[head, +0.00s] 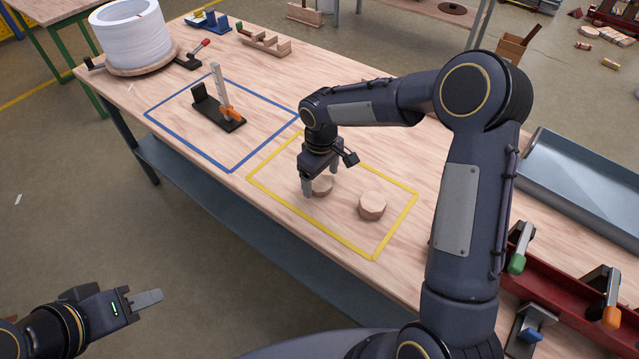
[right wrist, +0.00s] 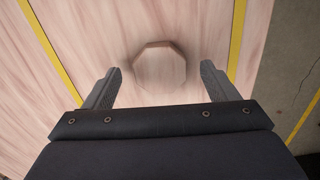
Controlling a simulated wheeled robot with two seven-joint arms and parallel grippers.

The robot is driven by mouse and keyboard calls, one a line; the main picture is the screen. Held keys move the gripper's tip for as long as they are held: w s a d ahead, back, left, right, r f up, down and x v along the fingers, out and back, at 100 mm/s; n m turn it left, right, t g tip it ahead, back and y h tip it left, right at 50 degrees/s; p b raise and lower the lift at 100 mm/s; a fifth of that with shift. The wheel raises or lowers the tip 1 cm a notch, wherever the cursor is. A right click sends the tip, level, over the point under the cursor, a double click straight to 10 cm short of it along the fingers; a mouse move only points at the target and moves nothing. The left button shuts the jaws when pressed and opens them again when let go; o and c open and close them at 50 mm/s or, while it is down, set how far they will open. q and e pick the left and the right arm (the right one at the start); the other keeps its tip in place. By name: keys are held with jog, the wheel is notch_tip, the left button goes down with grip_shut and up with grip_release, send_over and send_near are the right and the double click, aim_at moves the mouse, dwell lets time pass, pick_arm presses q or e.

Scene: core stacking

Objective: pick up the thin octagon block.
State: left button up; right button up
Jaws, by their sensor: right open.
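In the right wrist view the octagon block (right wrist: 160,65) shows between the two open fingers, with a gap on each side.
A blue outline (head: 232,170) surrounds a black stand (head: 216,110) with an orange clamp. A white cylinder (head: 128,32) stands at the back left. A grey tray (head: 585,185) and a red channel with clamps (head: 560,290) lie at the right. Table around the blocks is clear.

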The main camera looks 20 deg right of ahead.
jog(key=shift+f, duration=0.6)
jog(key=c, duration=1.1)
jog(key=shift+o, duration=0.2)
jog(key=shift+r, duration=0.15)
